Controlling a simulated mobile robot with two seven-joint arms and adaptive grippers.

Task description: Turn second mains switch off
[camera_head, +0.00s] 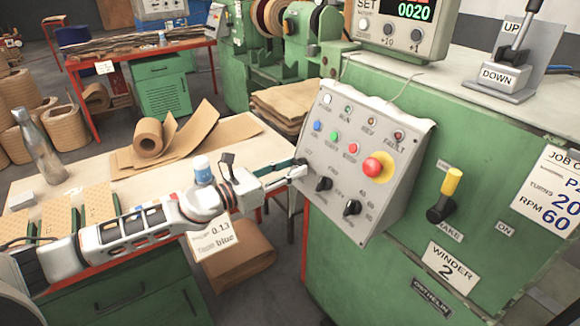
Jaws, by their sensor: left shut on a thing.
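The handle points up and leans slightly right. My left gripper (297,172) reaches in from the left to the lower left of the grey control panel (335,150), well away from the yellow handle. It is shut on the panel's leftmost knob, which its fingers mostly hide. My right gripper is not in view.
The panel also has a middle black knob (324,184), a right black knob (352,208), a red stop button (376,167) and several small coloured buttons. An UP/DOWN lever (513,45) stands on the cabinet top. A workbench (115,165) with paper lies under my left arm.

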